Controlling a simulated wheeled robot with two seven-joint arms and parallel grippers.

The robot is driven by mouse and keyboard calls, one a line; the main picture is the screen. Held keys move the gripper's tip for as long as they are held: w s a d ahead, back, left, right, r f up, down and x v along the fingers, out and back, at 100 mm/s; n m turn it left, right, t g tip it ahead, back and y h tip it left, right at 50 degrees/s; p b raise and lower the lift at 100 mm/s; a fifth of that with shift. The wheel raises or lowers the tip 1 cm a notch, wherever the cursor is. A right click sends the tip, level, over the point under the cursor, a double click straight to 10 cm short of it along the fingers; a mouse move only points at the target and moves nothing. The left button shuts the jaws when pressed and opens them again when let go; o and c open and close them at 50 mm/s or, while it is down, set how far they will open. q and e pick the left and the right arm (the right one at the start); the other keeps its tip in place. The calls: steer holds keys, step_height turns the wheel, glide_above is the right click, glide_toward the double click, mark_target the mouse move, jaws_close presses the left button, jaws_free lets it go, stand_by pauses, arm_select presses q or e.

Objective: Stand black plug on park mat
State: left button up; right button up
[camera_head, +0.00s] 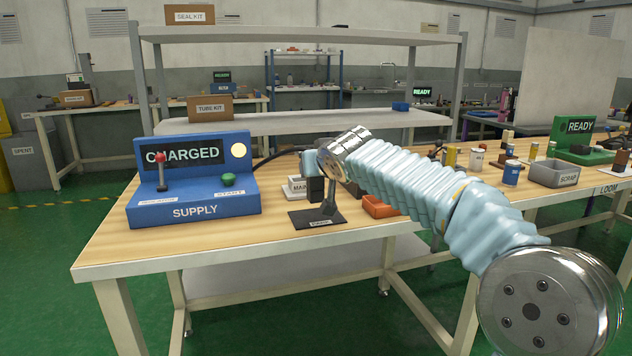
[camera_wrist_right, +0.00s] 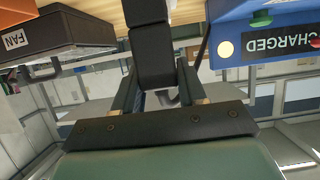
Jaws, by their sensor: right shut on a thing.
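The black plug (camera_head: 316,190) is a dark upright block in the head view, at the end of my right arm. My right gripper (camera_head: 325,200) is shut on it. In the right wrist view, which is upside down, the plug (camera_wrist_right: 153,58) sits between the two fingers of my right gripper (camera_wrist_right: 156,85). The park mat (camera_head: 306,221) is a small black plate with a label on its front, near the table's front edge. The plug is over or just behind the mat; I cannot tell whether it touches. My left gripper is not in view.
The blue supply unit (camera_head: 190,190) reading CHARGED stands left of the mat, a cable behind it. A labelled white block (camera_head: 297,186) and an orange tray (camera_head: 378,207) are close by, partly hidden by my arm. A dark FAN box (camera_wrist_right: 60,40) shows in the wrist view.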

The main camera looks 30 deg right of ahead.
mark_target(319, 181)
steer(key=shift+w+d+f+b, duration=0.1)
steer(key=shift+w+f+b, duration=0.05)
steer(key=shift+f, duration=0.8)
steer(key=shift+w+d+f+b, duration=0.1)
steer(key=shift+w+f+b, duration=0.05)
steer(key=shift+f, duration=0.8)
steer(key=shift+f, duration=0.1)
steer(key=shift+f+b, duration=0.1)
steer(key=shift+b, duration=0.2)
steer(key=o, duration=1.1)
steer(key=shift+c, duration=0.2)
steer(key=shift+s+r, duration=0.2)
steer(key=shift+r, duration=0.05)
steer(key=b+v, duration=0.1)
steer(key=v, duration=1)
steer(key=shift+s+a+r, duration=0.15)
steer(key=shift+s, duration=0.15)
